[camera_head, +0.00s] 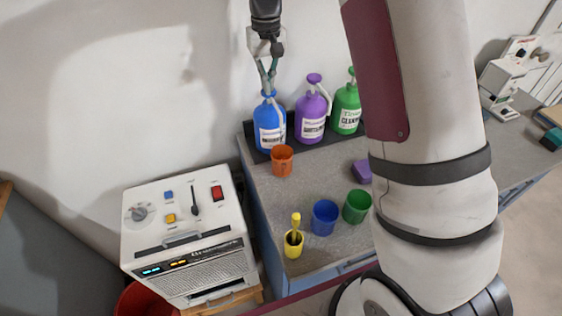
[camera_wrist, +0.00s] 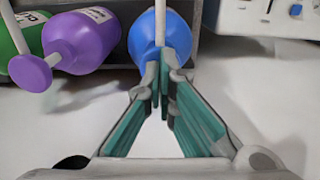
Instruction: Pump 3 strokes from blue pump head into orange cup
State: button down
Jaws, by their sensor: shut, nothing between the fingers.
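The blue pump bottle (camera_head: 270,126) stands upright at the left end of a row of pump bottles on the grey counter. My gripper (camera_head: 268,91) is shut and empty, pointing down with its fingertips at the top of the blue bottle, over its pump head. The wrist view also shows the shut fingertips (camera_wrist: 163,70) against the blue bottle (camera_wrist: 170,38); they hide most of the pump head, and I cannot tell how far it is pressed. The orange cup (camera_head: 282,161) stands upright just in front of the blue bottle. Its inside is too small to judge.
A purple pump bottle (camera_head: 312,112) and a green one (camera_head: 346,108) stand to the right. A white control box (camera_head: 190,225) is at left. My arm hides the counter's middle right.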

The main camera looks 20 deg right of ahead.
jog(key=shift+f, duration=0.45)
jog(key=shift+r, duration=2.2)
jog(key=shift+r+p, duration=0.4)
jog(key=shift+r, duration=2.6)
